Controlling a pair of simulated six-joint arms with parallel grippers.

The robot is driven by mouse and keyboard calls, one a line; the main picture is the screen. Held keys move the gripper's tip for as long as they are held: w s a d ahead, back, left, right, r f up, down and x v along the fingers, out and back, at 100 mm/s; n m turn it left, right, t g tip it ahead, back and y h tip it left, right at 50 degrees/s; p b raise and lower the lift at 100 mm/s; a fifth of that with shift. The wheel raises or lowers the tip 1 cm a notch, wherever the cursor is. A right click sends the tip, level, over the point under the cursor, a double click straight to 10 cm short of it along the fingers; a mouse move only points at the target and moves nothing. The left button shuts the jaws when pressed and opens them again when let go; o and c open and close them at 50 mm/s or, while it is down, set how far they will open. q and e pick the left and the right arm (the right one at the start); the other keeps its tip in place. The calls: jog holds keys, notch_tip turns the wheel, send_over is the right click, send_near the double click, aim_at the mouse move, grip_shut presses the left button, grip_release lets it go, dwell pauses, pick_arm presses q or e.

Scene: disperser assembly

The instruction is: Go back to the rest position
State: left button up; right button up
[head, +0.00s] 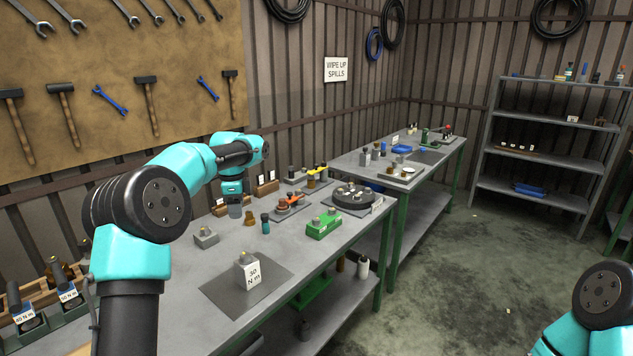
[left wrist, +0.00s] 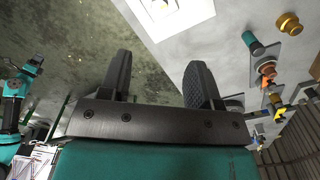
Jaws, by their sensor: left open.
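My left gripper (head: 235,209) hangs from my teal left wrist above the back of the near workbench (head: 190,262), pointing down. In the left wrist view its two dark fingers (left wrist: 160,88) stand well apart with nothing between them. Part of it is hard to make out against the bench in the head view.
A grey block labelled 50 N m (head: 246,272) sits on a dark mat at the bench front. A green block (head: 323,226), a teal bottle (head: 266,224) and a round dark tray (head: 354,208) stand farther along. A second bench (head: 405,190) and shelves (head: 545,148) lie beyond.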

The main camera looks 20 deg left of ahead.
pick_arm(q)
jog(key=s+d+f+n+t+h, duration=0.1)
jog(key=s+d+f+n, duration=0.15)
jog(key=d+f, duration=0.4)
jog(key=s+d+f+n+h, duration=0.1)
jog(key=d+f+n, duration=0.25)
jog(key=f, duration=0.65)
jog(key=s+d+f+n+t+h, duration=0.1)
jog(key=s+d+f+n+h, duration=0.15)
jog(key=d+f, duration=0.5)
jog(key=s+d+f+n, duration=0.1)
jog(key=s+f+n, duration=0.3)
jog(key=s+f, duration=0.95)
jog(key=s+d+f+n, duration=0.1)
jog(key=s+f, duration=0.2)
jog(key=s, duration=0.4)
jog(key=s+d+f+n+g, duration=0.1)
jog(key=s+f, duration=0.3)
jog(key=s, duration=0.3)
jog(key=shift+y, duration=0.35)
jog(key=shift+f, duration=0.1)
